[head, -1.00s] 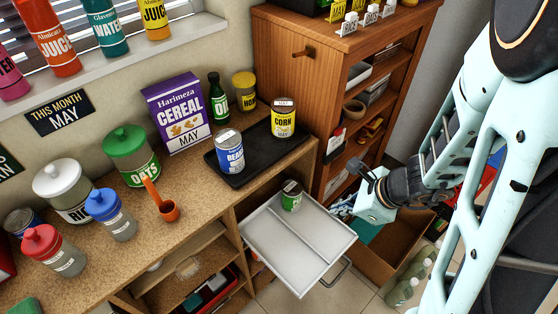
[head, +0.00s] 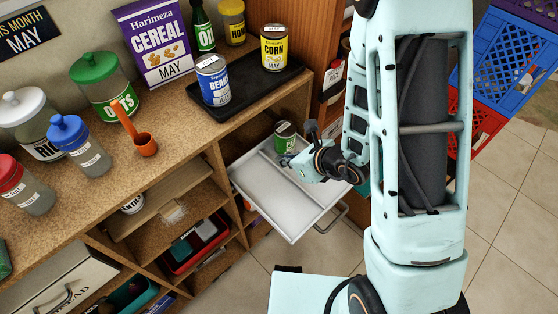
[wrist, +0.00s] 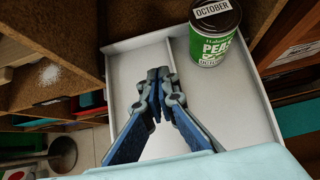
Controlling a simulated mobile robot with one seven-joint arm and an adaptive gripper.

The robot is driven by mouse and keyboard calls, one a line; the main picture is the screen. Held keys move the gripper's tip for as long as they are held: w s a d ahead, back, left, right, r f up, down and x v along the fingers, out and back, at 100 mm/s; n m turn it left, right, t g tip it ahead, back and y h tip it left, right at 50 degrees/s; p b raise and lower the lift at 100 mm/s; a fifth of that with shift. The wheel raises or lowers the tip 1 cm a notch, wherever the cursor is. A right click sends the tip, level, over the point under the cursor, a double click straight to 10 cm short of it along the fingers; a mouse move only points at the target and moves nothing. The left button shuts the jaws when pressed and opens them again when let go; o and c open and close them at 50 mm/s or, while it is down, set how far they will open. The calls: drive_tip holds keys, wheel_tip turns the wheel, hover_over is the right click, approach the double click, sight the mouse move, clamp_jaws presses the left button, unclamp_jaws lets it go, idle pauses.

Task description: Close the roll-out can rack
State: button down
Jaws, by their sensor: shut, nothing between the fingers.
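The roll-out can rack (head: 268,190) is a shallow white tray with a centre divider. It sticks out from the shelf below the counter, with a metal bar handle (head: 332,219) at its front. A green can (head: 285,135) stands upright at its back; in the wrist view this can (wrist: 214,35) reads "PEA" with an "OCTOBER" label, and the tray (wrist: 125,75) lies below the fingers. My gripper (head: 287,160) is over the rack, in front of the can and apart from it. Its fingers (wrist: 158,78) are shut and empty. Whether they touch the tray is not clear.
A black tray (head: 240,100) on the counter holds a blue beans can (head: 213,82) and a yellow corn can (head: 274,48). A wooden cabinet (head: 305,40) stands behind. Open shelves with a red bin (head: 198,250) lie left of the rack.

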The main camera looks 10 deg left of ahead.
sight(254, 151)
drive_tip(key=shift+b+x, duration=0.85)
drive_tip(key=shift+b, duration=1.5)
drive_tip(key=b, duration=0.2)
drive_tip(key=shift+f+b, duration=0.35)
drive_tip(key=shift+b, duration=0.05)
drive_tip(key=b+x, duration=0.2)
drive_tip(key=x, duration=0.5)
drive_tip(key=shift+w+a+f, duration=0.15)
drive_tip(key=shift+a+f, duration=0.05)
drive_tip(key=shift+a, duration=0.05)
drive_tip(key=shift+w+a+r, duration=0.15)
drive_tip(key=shift+w+a, duration=0.3)
drive_tip(key=shift+a, duration=0.05)
drive_tip(key=shift+w+a+r, duration=0.15)
drive_tip(key=shift+w+a, duration=0.7)
drive_tip(key=shift+a, duration=0.05)
drive_tip(key=shift+a, duration=0.1)
drive_tip(key=w+a, duration=0.6)
drive_tip(key=a, duration=0.1)
drive_tip(key=shift+w+a+b, duration=0.2)
drive_tip(key=shift+b, duration=0.1)
